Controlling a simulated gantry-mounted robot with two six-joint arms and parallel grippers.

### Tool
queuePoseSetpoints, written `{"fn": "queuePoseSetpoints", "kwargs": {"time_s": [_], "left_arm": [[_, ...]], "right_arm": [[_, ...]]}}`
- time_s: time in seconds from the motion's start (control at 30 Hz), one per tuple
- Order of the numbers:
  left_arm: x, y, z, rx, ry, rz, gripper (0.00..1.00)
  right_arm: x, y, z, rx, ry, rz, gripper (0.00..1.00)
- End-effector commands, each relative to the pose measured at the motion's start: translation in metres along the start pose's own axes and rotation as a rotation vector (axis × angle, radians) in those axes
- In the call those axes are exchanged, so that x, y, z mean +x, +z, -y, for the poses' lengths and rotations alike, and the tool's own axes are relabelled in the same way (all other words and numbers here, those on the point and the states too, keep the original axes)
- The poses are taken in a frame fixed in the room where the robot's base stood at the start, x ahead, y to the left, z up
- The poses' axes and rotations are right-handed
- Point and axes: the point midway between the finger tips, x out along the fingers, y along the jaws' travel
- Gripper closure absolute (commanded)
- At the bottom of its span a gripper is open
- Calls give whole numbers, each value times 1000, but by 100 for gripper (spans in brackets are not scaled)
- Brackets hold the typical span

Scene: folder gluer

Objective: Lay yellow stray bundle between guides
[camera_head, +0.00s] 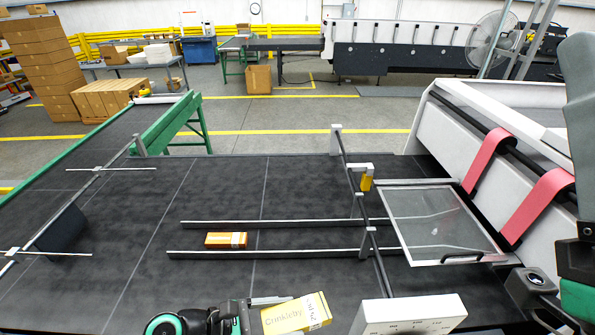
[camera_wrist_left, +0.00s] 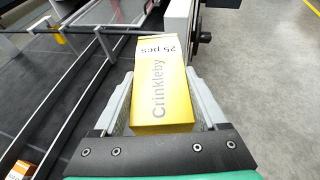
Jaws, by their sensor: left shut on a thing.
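The yellow bundle (camera_head: 297,314), printed "Crinkleby" and "25 pcs", is at the bottom centre of the head view. My left gripper (camera_head: 268,301) is shut on it, and in the left wrist view the bundle (camera_wrist_left: 160,85) sits between both fingers. The far guide (camera_head: 290,223) and near guide (camera_head: 320,252) are two parallel rails on the dark table. The held bundle is on the near side of both guides. An orange bundle (camera_head: 226,240) lies between the guides near their left end. Only my right arm shows at the right edge; its fingertips are out of view.
A white box (camera_head: 410,314) stands right of the held bundle. A crossbar with posts (camera_head: 370,238) crosses the guides near their right end, beside a clear hinged panel (camera_head: 437,222). The lane between the guides is clear right of the orange bundle.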

Motion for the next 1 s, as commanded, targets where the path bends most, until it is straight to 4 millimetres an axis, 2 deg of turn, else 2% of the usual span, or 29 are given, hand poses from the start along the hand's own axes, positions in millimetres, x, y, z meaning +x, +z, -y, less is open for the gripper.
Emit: {"fn": "queuePoseSetpoints", "kwargs": {"time_s": [0.03,0.17,0.3,0.4,0.5,0.77,0.83,1.0], "left_arm": [[2,-28,-1,-18,41,-1,87],[-4,-83,-6,-77,184,-1,87],[-22,-158,-6,-169,404,-1,87],[-41,-197,-2,-230,557,-1,87],[-59,-222,4,-279,678,1,87],[-96,-259,24,-366,892,2,87],[-109,-240,26,-374,901,-2,87],[-119,-218,29,-368,875,-16,87]], "right_arm": [[-14,13,0,0,0,0,50],[-38,35,0,0,0,0,50],[-74,68,0,0,0,0,50],[-94,87,0,0,0,0,50],[-110,101,0,0,0,0,50],[-139,128,0,0,0,-1,50],[-122,113,0,0,0,2,50],[-95,87,0,0,0,-2,50]]}}
